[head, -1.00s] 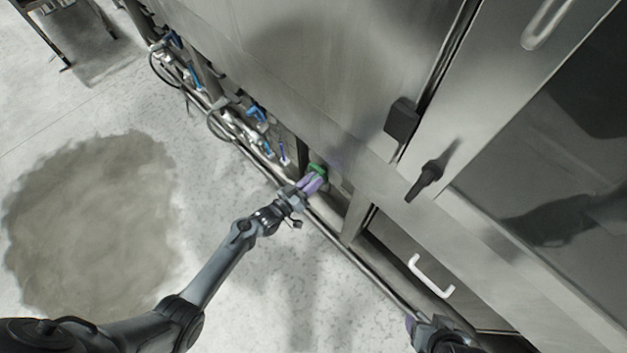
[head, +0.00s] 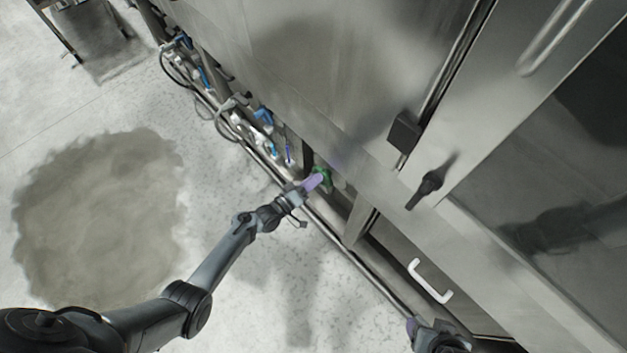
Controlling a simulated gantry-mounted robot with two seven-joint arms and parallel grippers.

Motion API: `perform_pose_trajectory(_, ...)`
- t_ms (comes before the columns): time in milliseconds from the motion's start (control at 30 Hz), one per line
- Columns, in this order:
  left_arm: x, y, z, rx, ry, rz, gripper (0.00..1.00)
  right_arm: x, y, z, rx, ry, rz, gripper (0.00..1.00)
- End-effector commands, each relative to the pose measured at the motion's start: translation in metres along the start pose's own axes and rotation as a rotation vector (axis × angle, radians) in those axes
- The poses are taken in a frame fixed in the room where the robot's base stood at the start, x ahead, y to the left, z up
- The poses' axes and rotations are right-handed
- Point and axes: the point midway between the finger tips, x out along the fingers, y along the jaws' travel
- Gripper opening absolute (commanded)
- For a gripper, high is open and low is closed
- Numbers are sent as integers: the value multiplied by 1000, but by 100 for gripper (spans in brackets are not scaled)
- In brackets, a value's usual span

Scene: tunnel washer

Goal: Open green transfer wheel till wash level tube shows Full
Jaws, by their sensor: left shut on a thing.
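The green transfer wheel (head: 323,172) sits low on the front of the steel washer, in the middle of the head view. My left gripper (head: 316,180) reaches it from the lower left and is shut on it, its purple fingers covering part of the rim. My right gripper (head: 411,326) is at the bottom edge, apart from the wheel; only a bit of its purple finger shows, and I cannot tell whether it is open. I cannot make out a wash level tube in this view.
Blue-handled valves and hoses (head: 262,117) run along the washer base, up and left of the wheel. A pipe (head: 345,247) runs in front near the floor. A white handle (head: 430,281) and a black latch (head: 427,188) are at right. A wet patch (head: 100,215) lies on the open floor.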

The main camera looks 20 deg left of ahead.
Motion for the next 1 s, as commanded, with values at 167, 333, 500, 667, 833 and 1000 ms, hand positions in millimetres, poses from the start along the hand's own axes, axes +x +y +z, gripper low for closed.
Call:
perform_pose_trajectory(167, 0, -1, -2, 0, 3, -1, 0, 0, 0, 0, 0, 0, 0, 68)
perform_pose_trajectory(333, 0, -1, -2, 1, 3, -2, 0, 0, 0, 0, 0, 0, 0, 68)
perform_pose_trajectory(500, 0, -1, -1, 1, 2, -2, 48, 0, 0, 0, 0, 0, 0, 68)
perform_pose_trajectory(667, 0, -1, -1, 0, 1, -2, 48, 0, 0, 0, 0, 0, 0, 68)
perform_pose_trajectory(833, -2, -1, 0, 0, 0, -2, 48, -1, 0, 0, 0, 0, 0, 68)
perform_pose_trajectory(1000, -15, 0, -1, 1, 0, -3, 48, -7, 0, -2, 0, 0, 0, 68)
